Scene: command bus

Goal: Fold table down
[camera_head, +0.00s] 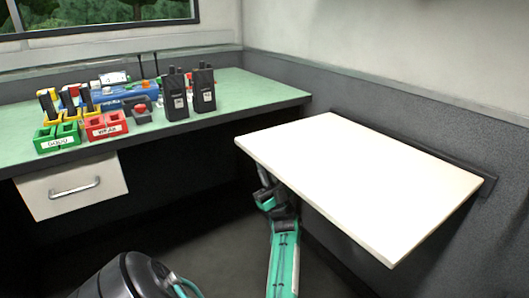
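The white folding table (360,180) is a flat panel, raised and roughly level, attached to the right wall along its far right edge by a dark wall strip (455,164). My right arm, teal and black, reaches up from the bottom of the picture. Its gripper (264,180) is at the table's left edge, low by the near side, with its tip at or under the edge. The tabletop partly hides the fingertips, so I cannot tell whether they touch the table or are open. The table's underside and any support are hidden. My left gripper is out of view.
A green counter (240,92) runs along the back left, holding two black radios (203,90), red (107,126) and green (58,138) holders and other gear. A drawer with a handle (75,188) is below it. Dark floor between counter and table looks clear.

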